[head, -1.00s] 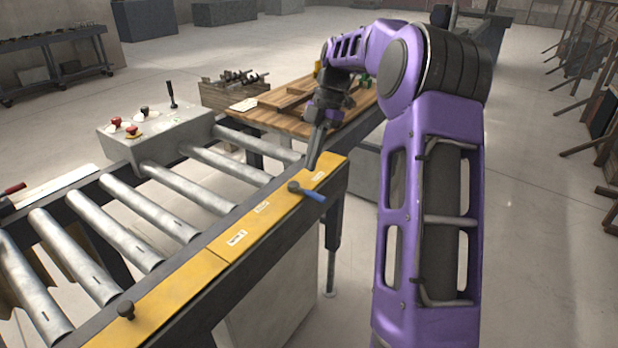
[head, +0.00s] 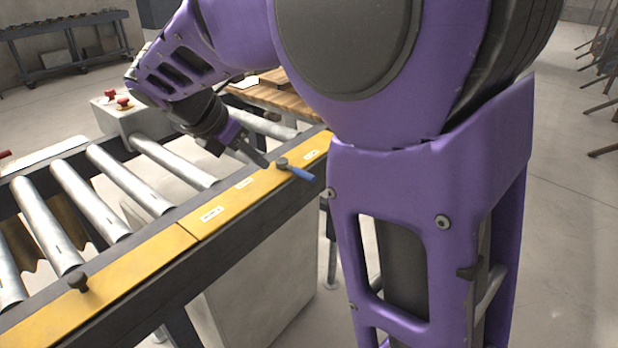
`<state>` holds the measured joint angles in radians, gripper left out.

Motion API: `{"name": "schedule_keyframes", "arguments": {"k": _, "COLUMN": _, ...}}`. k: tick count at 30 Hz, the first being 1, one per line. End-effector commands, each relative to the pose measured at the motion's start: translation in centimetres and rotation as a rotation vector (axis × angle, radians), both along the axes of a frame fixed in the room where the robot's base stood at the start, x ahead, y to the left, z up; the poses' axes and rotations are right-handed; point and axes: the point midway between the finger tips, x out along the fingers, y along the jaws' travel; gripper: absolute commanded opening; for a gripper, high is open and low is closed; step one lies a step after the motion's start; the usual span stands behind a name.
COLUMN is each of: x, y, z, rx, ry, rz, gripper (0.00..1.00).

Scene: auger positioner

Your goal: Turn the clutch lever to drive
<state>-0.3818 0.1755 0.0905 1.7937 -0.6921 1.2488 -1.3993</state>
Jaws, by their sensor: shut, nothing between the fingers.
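The clutch lever (head: 301,173) has a blue handle on a dark round pivot and sits on the yellow cover (head: 262,186) of the conveyor's side rail. Its handle points to the right and toward the front, past the rail's edge. White labels lie along the cover; their text is too small to read. My gripper (head: 266,164) is shut and empty, just left of the pivot and low over the rail. I cannot tell whether its tip touches the lever or the cover.
Metal rollers (head: 125,182) run left of the rail. A wooden table (head: 285,98) is beyond. A dark knob (head: 77,281) stands on the near cover.

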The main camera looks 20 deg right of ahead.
Motion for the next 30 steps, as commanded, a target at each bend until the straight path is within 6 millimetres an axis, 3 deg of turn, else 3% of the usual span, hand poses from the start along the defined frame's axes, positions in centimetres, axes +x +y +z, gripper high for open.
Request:
{"name": "schedule_keyframes", "arguments": {"k": 3, "x": -0.5, "y": 1.1, "z": 0.1, "rx": -0.020, "ry": -0.047, "rz": 0.034, "gripper": 0.00}}
{"name": "schedule_keyframes", "arguments": {"k": 8, "x": -0.4, "y": 1.0, "z": -0.4, "rx": -0.027, "ry": -0.065, "rz": 0.042, "gripper": 0.00}}
{"name": "schedule_keyframes", "arguments": {"k": 23, "x": 2.9, "y": -4.2, "z": -8.1, "rx": -0.026, "ry": -0.059, "rz": 0.038, "gripper": 0.00}}
{"name": "schedule_keyframes", "arguments": {"k": 30, "x": 4.6, "y": -6.7, "z": -8.3, "rx": -0.024, "ry": -0.062, "rz": 0.041, "gripper": 0.00}}
